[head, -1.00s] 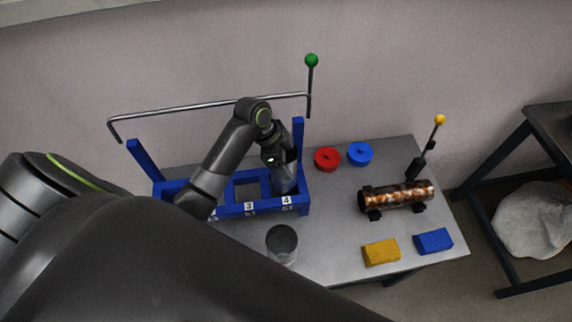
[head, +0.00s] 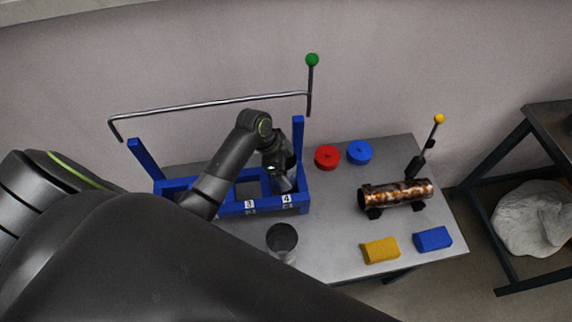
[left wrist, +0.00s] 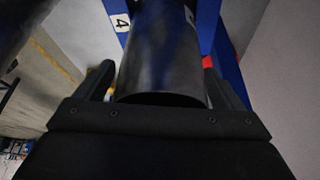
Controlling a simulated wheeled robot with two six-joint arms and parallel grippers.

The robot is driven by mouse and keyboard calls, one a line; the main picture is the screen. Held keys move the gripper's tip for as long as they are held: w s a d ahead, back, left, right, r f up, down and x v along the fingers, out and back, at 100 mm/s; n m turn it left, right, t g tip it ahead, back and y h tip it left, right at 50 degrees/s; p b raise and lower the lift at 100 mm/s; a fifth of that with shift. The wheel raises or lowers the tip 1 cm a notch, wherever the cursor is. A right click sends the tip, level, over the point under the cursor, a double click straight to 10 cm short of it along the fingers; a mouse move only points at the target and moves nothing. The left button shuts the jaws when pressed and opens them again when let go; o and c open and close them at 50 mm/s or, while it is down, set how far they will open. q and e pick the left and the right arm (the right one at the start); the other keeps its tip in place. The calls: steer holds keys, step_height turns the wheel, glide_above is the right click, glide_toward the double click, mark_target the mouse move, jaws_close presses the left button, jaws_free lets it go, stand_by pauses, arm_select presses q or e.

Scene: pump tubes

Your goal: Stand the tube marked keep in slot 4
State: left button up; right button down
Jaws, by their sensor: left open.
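A dark grey tube (left wrist: 165,55) fills the middle of the left wrist view, its near rim facing my palm. The label 4 (left wrist: 120,22) on the blue rack shows beside it. My left gripper (left wrist: 157,66) is open, with one finger on each side of the tube. In the head view my left gripper (head: 281,182) is at the rack's right end, behind the slot 4 label (head: 286,199), and largely hides the tube there. No keep mark is readable. The blue rack (head: 235,208) has open slots left of it. My right gripper is out of view.
A dark-topped clear cylinder (head: 282,240) stands in front of the rack. Red (head: 327,157) and blue (head: 360,152) discs, a mottled cylinder on a stand (head: 396,193), and yellow (head: 380,250) and blue (head: 433,239) blocks lie to the right. A metal bar (head: 210,104) spans behind the rack.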

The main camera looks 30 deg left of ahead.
arm_select(q)
steer(key=shift+r, duration=0.1)
steer(key=b+v, duration=0.2)
steer(key=v, duration=0.8)
steer(key=shift+a+r, duration=0.2)
steer(key=shift+r, duration=0.05)
steer(key=shift+s+a+r, duration=0.15)
steer(key=shift+r, duration=0.6)
